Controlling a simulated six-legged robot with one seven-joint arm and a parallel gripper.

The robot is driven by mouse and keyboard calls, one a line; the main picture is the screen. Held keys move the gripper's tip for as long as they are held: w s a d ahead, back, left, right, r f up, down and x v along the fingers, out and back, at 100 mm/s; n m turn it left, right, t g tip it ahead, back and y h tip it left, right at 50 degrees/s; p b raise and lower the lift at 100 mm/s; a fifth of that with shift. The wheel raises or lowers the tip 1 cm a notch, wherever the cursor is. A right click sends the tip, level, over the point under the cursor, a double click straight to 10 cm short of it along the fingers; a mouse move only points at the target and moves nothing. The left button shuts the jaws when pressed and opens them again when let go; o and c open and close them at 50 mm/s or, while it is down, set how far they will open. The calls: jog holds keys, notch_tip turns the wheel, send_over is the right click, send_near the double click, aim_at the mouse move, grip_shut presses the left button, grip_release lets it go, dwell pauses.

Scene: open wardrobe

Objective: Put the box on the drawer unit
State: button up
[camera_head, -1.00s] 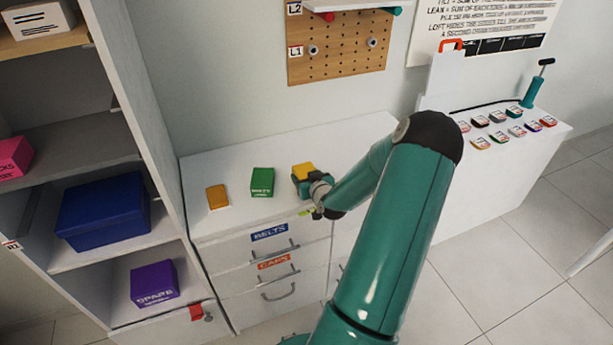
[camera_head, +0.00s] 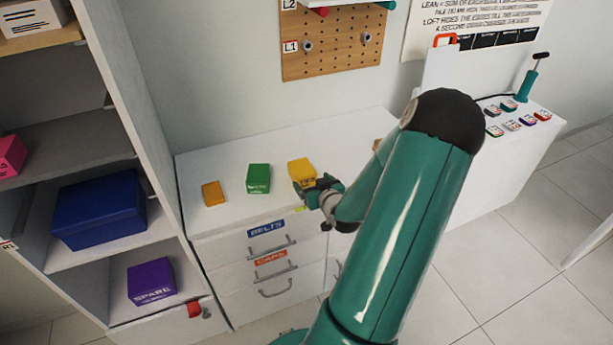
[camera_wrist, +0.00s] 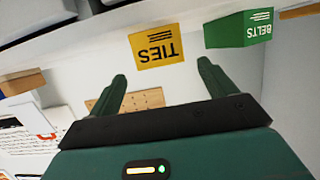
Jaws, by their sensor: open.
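A yellow box (camera_head: 301,169) stands on the white top of the drawer unit (camera_head: 225,217), near its front edge. In the wrist view the yellow box (camera_wrist: 157,47) shows its TIES label upside down. My gripper (camera_head: 309,185) is in front of the yellow box, just at its near side. In the wrist view my gripper (camera_wrist: 162,76) has its two fingers spread wide with nothing between them. The yellow box lies beyond the fingertips, apart from them. My arm hides part of the drawer unit's right side.
A green BELTS box (camera_head: 258,178) and an orange box (camera_head: 213,194) stand left of the yellow box. The open wardrobe at left holds a blue box (camera_head: 98,212), a purple SPARE box (camera_head: 151,282) and a pink box (camera_head: 10,156). A pegboard (camera_head: 331,45) hangs behind.

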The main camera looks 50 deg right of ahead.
jog(key=w+a+r+n+g+y, duration=0.2)
jog(key=w+a+r+g, duration=0.1)
jog(key=a+r, duration=0.65)
jog(key=w+a+r+n+g+y, duration=0.1)
jog(key=w+a+r+n+g, duration=0.15)
jog(key=a+r, duration=0.7)
jog(key=s+a+r+y, duration=0.1)
jog(key=s+a, duration=0.3)
jog(key=a, duration=0.4)
jog(key=s+a+r+n+g+y, duration=0.1)
jog(key=s+a+r+y, duration=0.1)
jog(key=a, duration=0.7)
jog(key=s+a+r+y, duration=0.1)
jog(key=s+a+r, duration=0.2)
jog(key=s+a, duration=0.3)
jog(key=shift+a+n+y, duration=0.3)
jog(key=shift+a+n, duration=0.05)
jog(key=shift+a, duration=0.8)
jog(key=shift+g, duration=0.25)
